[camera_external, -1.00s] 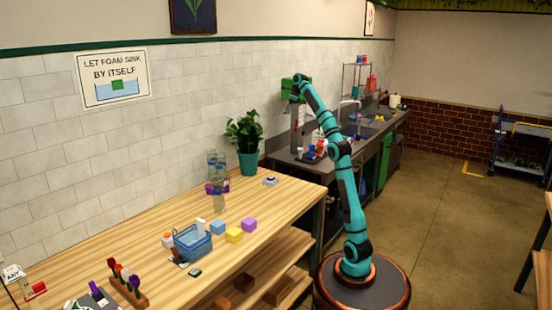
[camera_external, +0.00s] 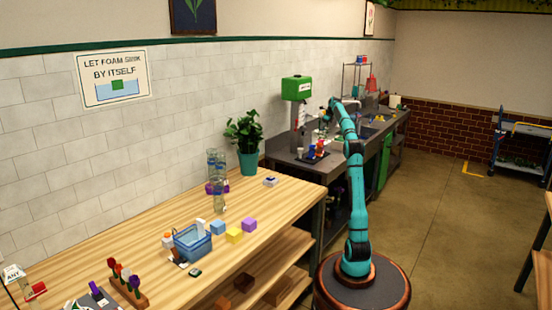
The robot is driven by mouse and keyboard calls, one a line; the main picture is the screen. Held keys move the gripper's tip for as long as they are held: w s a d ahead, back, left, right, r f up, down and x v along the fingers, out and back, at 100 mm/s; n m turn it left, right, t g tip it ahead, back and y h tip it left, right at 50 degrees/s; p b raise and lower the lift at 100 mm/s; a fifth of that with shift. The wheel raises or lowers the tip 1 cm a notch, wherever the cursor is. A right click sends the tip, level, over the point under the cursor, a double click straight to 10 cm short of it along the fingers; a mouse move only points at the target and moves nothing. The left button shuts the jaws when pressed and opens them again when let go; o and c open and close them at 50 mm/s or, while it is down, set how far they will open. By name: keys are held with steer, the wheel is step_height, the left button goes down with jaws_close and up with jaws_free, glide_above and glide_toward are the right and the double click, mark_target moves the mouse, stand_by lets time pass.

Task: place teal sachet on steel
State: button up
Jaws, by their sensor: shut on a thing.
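My gripper (camera_external: 324,114) is at the end of the teal arm, above the steel counter (camera_external: 287,163) along the back wall. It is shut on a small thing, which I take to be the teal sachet. Its shape and colour are too small to make out, and the arm partly covers this area. I cannot tell whether the held thing touches anything. No other teal sachet is clear on the wooden table or the counter.
A green dispenser (camera_external: 297,89) stands on the counter left of my gripper. A dark tray (camera_external: 311,158) with small coloured items lies below. The wooden table (camera_external: 285,204) holds a blue basket (camera_external: 192,244), cubes and glass vessels; a potted plant (camera_external: 247,161) stands at its back.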

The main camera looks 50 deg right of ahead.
steer(key=m, duration=0.2)
glide_above(340, 155)
steer(key=s, duration=0.1)
step_height(340, 155, down, 13)
steer(key=shift+h, duration=0.4)
steer(key=f, duration=0.5)
steer(key=shift+s+a+f, duration=0.2)
steer(key=shift+f, duration=2.35)
steer(key=shift+f, duration=0.1)
steer(key=o, duration=1)
steer(key=v, duration=1.2)
